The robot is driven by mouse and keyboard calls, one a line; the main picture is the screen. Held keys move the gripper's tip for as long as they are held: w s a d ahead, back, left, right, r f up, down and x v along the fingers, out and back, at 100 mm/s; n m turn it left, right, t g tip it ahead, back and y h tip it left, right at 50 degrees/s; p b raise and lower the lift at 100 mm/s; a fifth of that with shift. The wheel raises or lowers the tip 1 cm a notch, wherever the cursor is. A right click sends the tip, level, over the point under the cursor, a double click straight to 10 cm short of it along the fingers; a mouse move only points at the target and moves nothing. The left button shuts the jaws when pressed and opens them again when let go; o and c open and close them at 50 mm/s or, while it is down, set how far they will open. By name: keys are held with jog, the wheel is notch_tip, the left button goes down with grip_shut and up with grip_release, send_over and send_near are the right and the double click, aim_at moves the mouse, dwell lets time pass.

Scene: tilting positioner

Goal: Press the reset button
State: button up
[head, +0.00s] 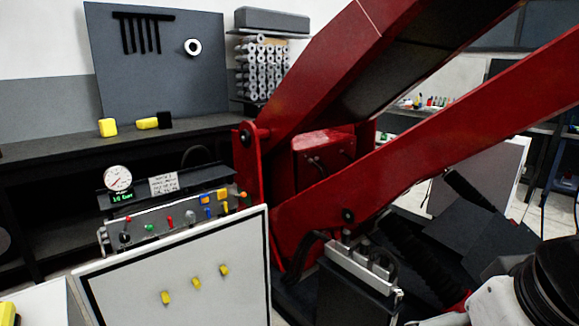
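A grey control panel (178,232) stands at left centre behind a white board. It carries a green button (149,228), a red control (170,220), a pale round knob (190,217) and a black knob (125,238). Blue switches (205,199) and yellow switches (222,195) sit at its right end. The labels are too small to read, so I cannot tell which control is the reset button. A round gauge (118,178) and a green lit display (122,197) stand above it. My arm shows at the lower right, far from the panel; no gripper fingers show.
A white board (215,265) with several yellow pieces stands in front of the panel. Large red machine arms (440,125) fill the middle and right. A grey-black block with fittings (360,265) stands at lower centre. A dark bench (60,150) runs behind.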

grip_shut()
dwell(1.4)
